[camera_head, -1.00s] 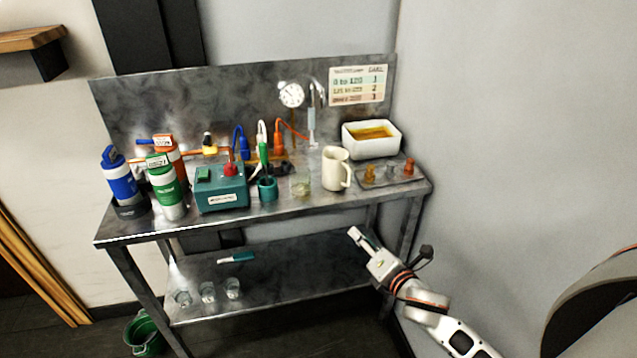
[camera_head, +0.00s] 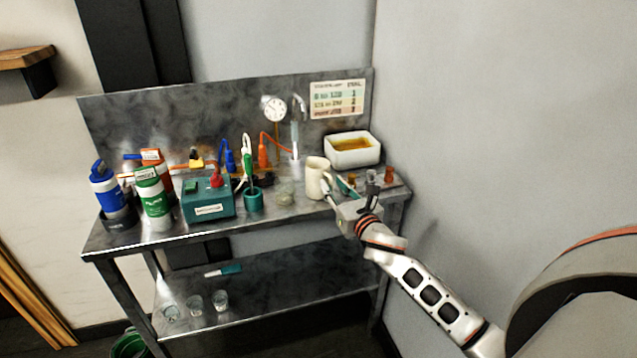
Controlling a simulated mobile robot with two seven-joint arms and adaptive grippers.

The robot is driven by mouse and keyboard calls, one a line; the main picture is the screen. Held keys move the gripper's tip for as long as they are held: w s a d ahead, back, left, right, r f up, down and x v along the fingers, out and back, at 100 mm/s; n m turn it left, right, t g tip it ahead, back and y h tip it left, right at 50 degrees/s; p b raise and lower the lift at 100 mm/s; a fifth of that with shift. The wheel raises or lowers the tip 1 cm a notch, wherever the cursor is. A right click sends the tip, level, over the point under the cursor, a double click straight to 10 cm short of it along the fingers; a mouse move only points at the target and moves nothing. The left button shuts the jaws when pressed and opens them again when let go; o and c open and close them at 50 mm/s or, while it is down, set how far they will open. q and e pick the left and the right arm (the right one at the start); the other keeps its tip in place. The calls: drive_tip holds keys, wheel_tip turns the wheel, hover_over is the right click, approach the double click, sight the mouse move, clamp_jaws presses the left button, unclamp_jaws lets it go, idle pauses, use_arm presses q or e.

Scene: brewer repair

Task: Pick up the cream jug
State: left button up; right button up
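The cream jug (camera_head: 316,176) stands upright on the steel bench top, right of the middle. My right gripper (camera_head: 336,186) is at the jug's right side, where the handle is. Its fingers look spread apart, one in front of the jug's right side and one further right. The gripper hides the handle, so I cannot tell whether a finger touches it. My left gripper is not in view.
A white basin (camera_head: 352,150) with amber liquid stands behind the jug to the right. Small orange-brown parts (camera_head: 388,174) sit right of the gripper. A glass beaker (camera_head: 285,190) and a teal cup (camera_head: 253,200) stand to the left. Glasses (camera_head: 195,304) stand on the lower shelf.

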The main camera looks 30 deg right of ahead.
drive_tip(key=shift+w, duration=0.9)
clamp_jaws()
drive_tip(key=shift+r, duration=0.2)
